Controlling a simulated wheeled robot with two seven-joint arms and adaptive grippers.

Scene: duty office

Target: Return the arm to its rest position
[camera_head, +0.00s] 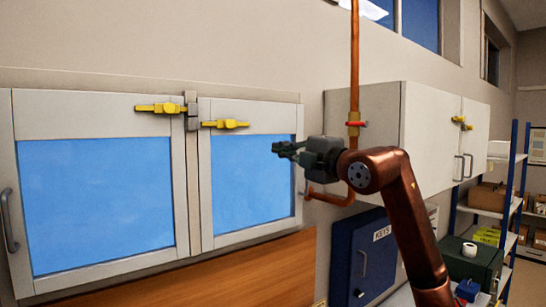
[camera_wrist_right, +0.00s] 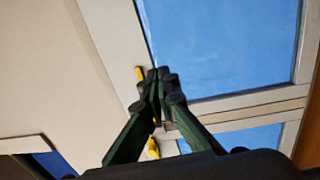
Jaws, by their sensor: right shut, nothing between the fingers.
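My right arm (camera_head: 405,205) rises from the lower right in the head view and bends to the left at its elbow. My right gripper (camera_head: 276,149) is raised in front of the right pane of the wall cabinet, its fingers pointing left. In the right wrist view, the fingertips of this gripper (camera_wrist_right: 158,76) are together with nothing between them. My left gripper is not in view.
A wall cabinet with two glazed doors (camera_head: 98,195) and yellow latches (camera_head: 161,108) fills the left. A copper pipe (camera_head: 354,70) with a red valve runs beside the gripper. A white cabinet (camera_head: 432,125), blue KEYS box (camera_head: 362,255) and shelving (camera_head: 512,190) stand right.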

